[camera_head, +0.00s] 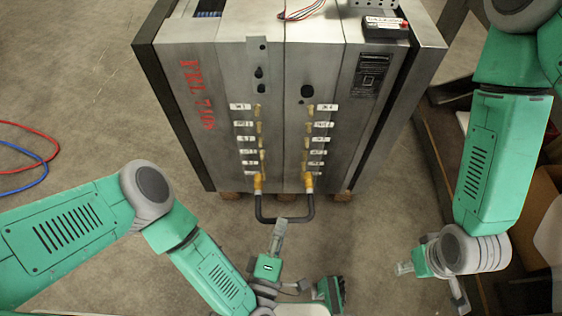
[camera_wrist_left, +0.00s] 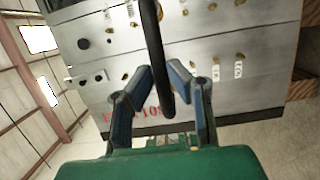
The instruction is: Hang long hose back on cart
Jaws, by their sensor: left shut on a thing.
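A black hose (camera_head: 285,219) forms a U at the front bottom of the grey metal mould base (camera_head: 224,100). Each end meets a brass-coloured fitting, one left (camera_head: 258,184) and one right (camera_head: 308,181). My left gripper (camera_head: 280,228) is at the bottom of the U, shut on the hose. In the left wrist view the hose (camera_wrist_left: 154,40) runs down between its two fingers (camera_wrist_left: 168,98). My right gripper (camera_head: 404,268) is low at the right, away from the hose; its finger gap does not show clearly. No cart can be made out.
Red (camera_head: 45,135) and blue (camera_head: 28,186) hoses lie on the floor at the left. Rows of labelled fittings line the mould base's front. A black box (camera_head: 386,28) sits on top of it. A cardboard box (camera_head: 537,210) is at the right.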

